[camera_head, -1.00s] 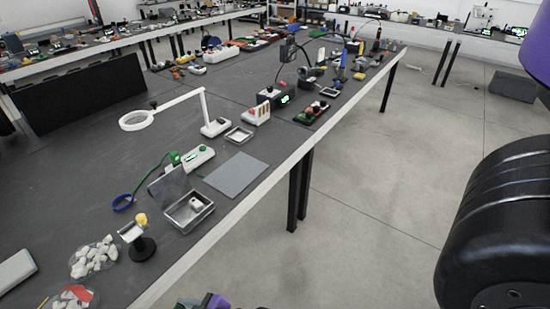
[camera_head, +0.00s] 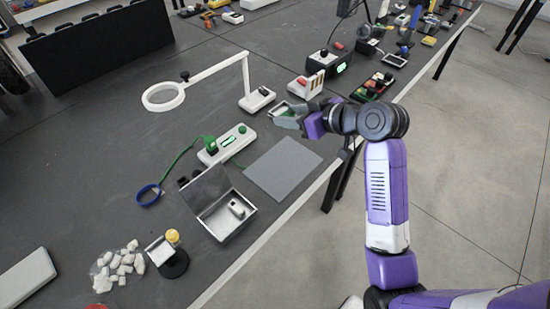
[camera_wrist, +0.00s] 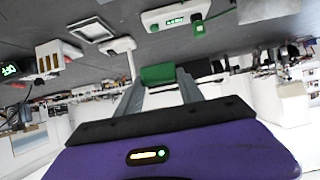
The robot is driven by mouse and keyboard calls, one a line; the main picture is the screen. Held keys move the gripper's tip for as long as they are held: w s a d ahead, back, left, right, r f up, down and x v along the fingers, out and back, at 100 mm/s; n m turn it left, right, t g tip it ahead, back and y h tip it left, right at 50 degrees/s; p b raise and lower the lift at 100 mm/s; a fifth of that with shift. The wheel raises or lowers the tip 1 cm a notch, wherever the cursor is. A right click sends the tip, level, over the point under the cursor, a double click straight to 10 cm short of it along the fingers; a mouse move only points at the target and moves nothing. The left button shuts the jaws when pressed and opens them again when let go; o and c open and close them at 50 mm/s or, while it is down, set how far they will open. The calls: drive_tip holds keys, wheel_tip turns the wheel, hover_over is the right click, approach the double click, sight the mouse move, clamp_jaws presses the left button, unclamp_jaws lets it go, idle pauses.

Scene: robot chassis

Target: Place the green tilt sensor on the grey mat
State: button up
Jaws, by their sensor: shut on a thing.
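The green tilt sensor (camera_wrist: 157,74) shows in the wrist view as a small green block between my gripper's (camera_wrist: 160,84) two grey fingers, which are shut on it. In the head view my gripper (camera_head: 290,119) is raised above the table, left of my purple arm; the sensor is too hidden there to make out. The flat grey mat (camera_head: 283,168) lies bare near the table's front edge, below and nearer than my gripper.
A white device (camera_head: 228,146) with a green plug and cable lies left of the mat. An open metal box (camera_head: 222,216) is at the mat's near left. A magnifier lamp (camera_head: 205,80) stands behind.

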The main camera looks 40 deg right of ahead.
sight(287, 168)
drive_tip(key=shift+d, duration=0.2)
wheel_tip(287, 168, down, 19)
drive_tip(key=shift+w+a+f, duration=0.1)
drive_tip(key=shift+f, duration=0.05)
drive_tip(key=shift+f, duration=0.1)
idle(0.3)
drive_tip(key=o, duration=1.3)
